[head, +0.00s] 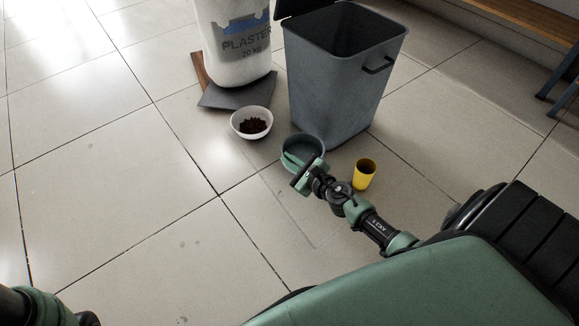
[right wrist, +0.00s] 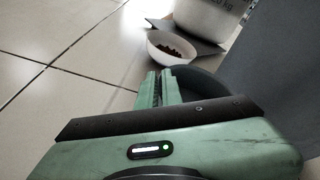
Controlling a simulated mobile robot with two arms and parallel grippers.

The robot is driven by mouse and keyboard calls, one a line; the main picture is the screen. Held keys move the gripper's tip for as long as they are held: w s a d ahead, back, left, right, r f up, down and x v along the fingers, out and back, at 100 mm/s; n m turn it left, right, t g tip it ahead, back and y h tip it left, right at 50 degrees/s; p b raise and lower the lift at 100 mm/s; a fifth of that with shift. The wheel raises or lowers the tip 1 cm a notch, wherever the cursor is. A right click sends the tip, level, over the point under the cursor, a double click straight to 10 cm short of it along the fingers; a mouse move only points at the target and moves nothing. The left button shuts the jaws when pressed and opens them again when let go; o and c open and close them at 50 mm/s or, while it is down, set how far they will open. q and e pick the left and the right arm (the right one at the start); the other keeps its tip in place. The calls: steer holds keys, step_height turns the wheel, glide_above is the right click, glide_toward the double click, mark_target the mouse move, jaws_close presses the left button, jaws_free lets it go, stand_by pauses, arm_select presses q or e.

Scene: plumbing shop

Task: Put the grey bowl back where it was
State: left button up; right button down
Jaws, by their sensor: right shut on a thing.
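The grey bowl (head: 309,143) is at the front foot of the grey bin, in the middle of the head view. My right gripper (head: 293,161) is shut on the near left rim of the bowl. In the right wrist view the fingers (right wrist: 158,82) are close together, and the dark grey bowl (right wrist: 200,84) shows behind and right of them. My gripper hides part of the bowl. I cannot tell whether the bowl touches the floor. Of my left arm only a part shows at the bottom left, without its gripper.
A white bowl with brown bits (head: 238,125) stands left of the grey bowl. A yellow cup (head: 364,175) stands to its right. The tall grey bin (head: 335,95) is right behind. A plaster bag (head: 237,60) stands on a dark slab (head: 235,98). Floor at left is clear.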

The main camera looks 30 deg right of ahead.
steer(key=shift+f+b, duration=2.3)
steer(key=shift+f, duration=0.5)
steer(key=shift+r, duration=0.2)
steer(key=shift+f, duration=0.15)
steer(key=c, duration=1.6)
jaws_free()
